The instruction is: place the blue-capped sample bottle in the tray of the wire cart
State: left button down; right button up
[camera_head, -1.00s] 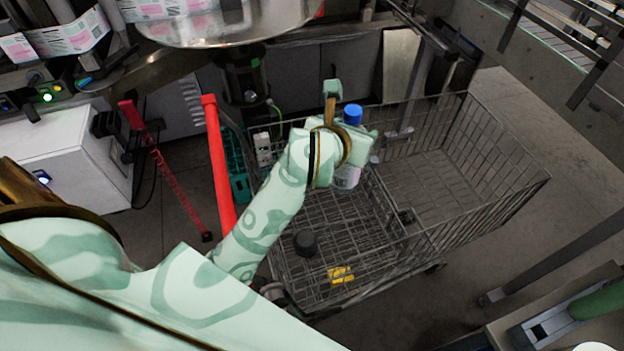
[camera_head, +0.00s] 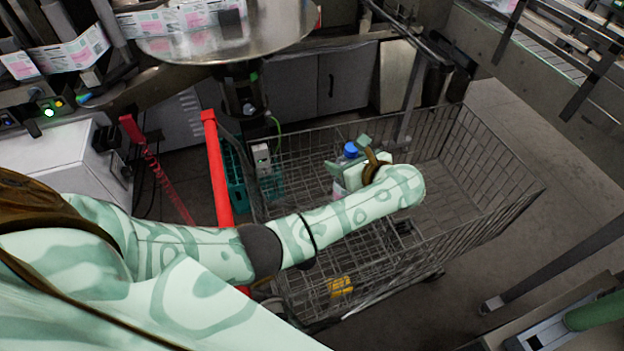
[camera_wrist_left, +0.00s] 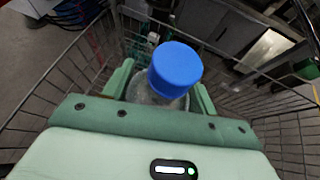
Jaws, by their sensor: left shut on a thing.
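The blue-capped sample bottle (camera_head: 350,150) is clear with a blue cap. My left gripper (camera_head: 352,168) is shut on the bottle and holds it over the wire cart (camera_head: 490,215). In the left wrist view the bottle (camera_wrist_left: 175,72) stands between the two fingers of the left gripper (camera_wrist_left: 160,92), cap toward the camera. The cart's wire tray (camera_head: 315,295) is partly covered by my arm. My right gripper is not in view.
A yellow object (camera_head: 340,286) lies in the near part of the cart. The cart has a red handle (camera_head: 217,170) on the left. A round metal table (camera_head: 225,40) stands behind it. The cart's right section looks empty.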

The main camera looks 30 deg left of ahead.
aim_at(336, 191)
pick_arm(q)
jog(key=a+f+b, duration=0.2)
jog(key=a+f, duration=0.6)
jog(key=f, duration=0.2)
jog(key=shift+s+a+f, duration=0.15)
jog(key=shift+a+f, duration=0.15)
jog(key=shift+a, duration=0.05)
jog(key=shift+c, duration=2.2)
grip_release()
jog(key=p+v, duration=0.2)
jog(key=v, duration=1)
